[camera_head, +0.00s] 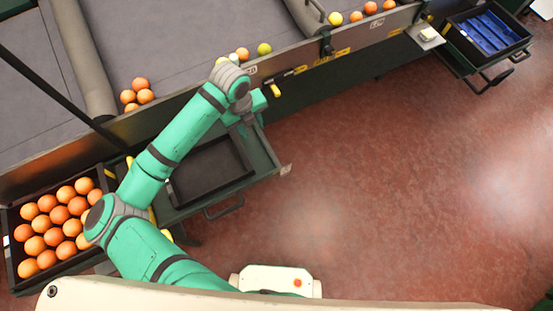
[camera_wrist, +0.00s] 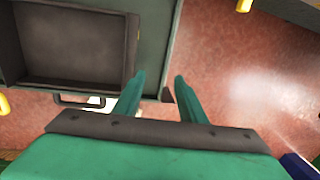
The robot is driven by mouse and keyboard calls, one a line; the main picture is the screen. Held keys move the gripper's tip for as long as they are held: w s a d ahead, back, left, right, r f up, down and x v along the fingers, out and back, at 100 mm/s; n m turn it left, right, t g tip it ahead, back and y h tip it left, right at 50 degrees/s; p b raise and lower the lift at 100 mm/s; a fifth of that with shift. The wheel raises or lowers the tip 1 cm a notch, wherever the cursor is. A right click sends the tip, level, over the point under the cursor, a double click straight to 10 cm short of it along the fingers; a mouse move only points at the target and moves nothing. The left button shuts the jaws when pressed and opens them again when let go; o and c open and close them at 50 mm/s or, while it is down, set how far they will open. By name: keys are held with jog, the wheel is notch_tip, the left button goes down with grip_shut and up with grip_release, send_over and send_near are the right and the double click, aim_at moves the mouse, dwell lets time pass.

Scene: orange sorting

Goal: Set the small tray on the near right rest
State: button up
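A small dark empty tray (camera_head: 208,168) lies flat on a green-framed rest (camera_head: 264,158) below the conveyor, left of centre in the head view. The tray (camera_wrist: 70,40) also fills the upper left of the wrist view, with the rest's grey-green edge (camera_wrist: 156,40) to its right. My gripper (camera_head: 248,120) is above the rest's upper right part in the head view. In the wrist view my gripper's two teal fingers (camera_wrist: 160,80) stand apart with nothing between them. They are to the right of the tray, over the rest's edge, and hold nothing.
A crate (camera_head: 12,262) full of oranges stands at the left. Several oranges and yellow-green fruits lie on the grey conveyor (camera_head: 180,35) behind my arm. A dark tray with blue inserts (camera_head: 487,32) sits at the upper right. The reddish floor (camera_head: 400,180) is clear.

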jog(key=w+d+r+n+t+h, duration=0.3)
jog(key=d+r+n, duration=0.15)
jog(key=d, duration=0.65)
jog(key=w+d+r+n+t+h, duration=0.35)
jog(key=d+r, duration=0.25)
jog(key=d, duration=0.4)
jog(key=w+d+r+n+t+h, duration=0.25)
jog(key=d+r+t, duration=0.2)
jog(key=d, duration=0.65)
jog(key=s+a+f+n+t+y, duration=0.2)
jog(key=s+a+f+n+y, duration=0.3)
jog(key=s+n, duration=0.45)
jog(key=s+a+f+n+t+y, duration=0.25)
jog(key=s+a+f+n, duration=0.25)
jog(key=s+f+n, duration=0.35)
jog(key=s+a, duration=0.3)
jog(key=s, duration=0.4)
jog(key=s+a+r+y, duration=0.1)
jog(key=s+a, duration=0.3)
jog(key=s, duration=0.3)
jog(key=s+a+r+g+y, duration=0.1)
jog(key=s+a, duration=0.3)
jog(key=s, duration=0.4)
jog(key=shift+r+n, duration=0.2)
jog(key=shift+n, duration=0.15)
